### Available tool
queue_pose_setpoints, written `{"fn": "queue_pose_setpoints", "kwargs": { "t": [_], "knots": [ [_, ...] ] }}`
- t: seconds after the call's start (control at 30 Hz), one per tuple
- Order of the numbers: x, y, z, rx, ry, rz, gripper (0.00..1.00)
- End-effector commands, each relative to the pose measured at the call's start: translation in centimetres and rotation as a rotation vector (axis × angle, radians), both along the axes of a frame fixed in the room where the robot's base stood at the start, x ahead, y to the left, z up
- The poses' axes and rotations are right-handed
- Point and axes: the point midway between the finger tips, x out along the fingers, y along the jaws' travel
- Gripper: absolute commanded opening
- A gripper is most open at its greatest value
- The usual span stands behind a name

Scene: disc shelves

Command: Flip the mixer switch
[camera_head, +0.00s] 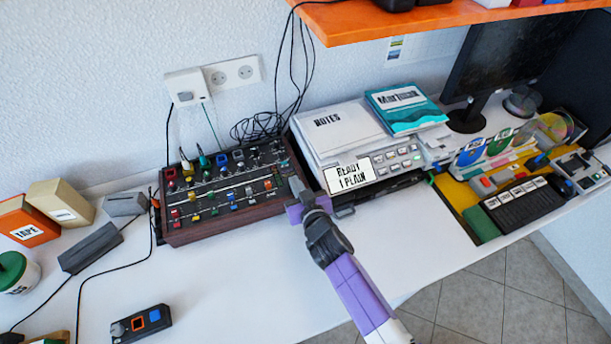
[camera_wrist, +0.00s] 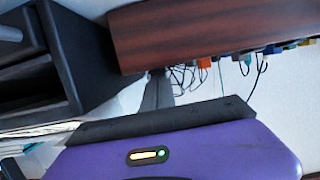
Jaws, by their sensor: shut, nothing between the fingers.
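The mixer (camera_head: 222,226) is a dark, wood-sided box on the white desk in the head view, its sloped top covered with coloured knobs, sliders and plugs. I cannot tell which of these small controls is the switch. My gripper (camera_head: 294,186) is shut and empty at the mixer's right end, close to its right edge. I cannot tell whether it touches. In the wrist view the mixer's reddish-brown side (camera_wrist: 205,35) fills the top, with coloured plugs along its edge. My gripper's dark fingers (camera_wrist: 157,92) show together below it.
A grey device (camera_head: 310,150) carrying papers stands right of the mixer, close to my gripper. Black cables (camera_head: 262,125) lie behind. An orange shelf (camera_head: 430,22) overhangs the back. A small box with buttons (camera_head: 141,324) lies in front on the left. The desk's front middle (camera_head: 240,285) is clear.

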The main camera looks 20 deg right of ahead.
Motion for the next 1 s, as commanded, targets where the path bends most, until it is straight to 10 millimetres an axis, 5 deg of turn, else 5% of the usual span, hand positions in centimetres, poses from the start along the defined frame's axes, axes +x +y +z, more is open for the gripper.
{"fn": "queue_pose_setpoints", "kwargs": {
  "t": [0.67, 1.0],
  "knots": [
    [-0.2, 0.5, -1.0, -0.002, 0.039, 0.001, 0.00],
    [-0.2, 0.4, 0.4, -0.002, 0.037, 0.000, 0.00]
  ]
}}
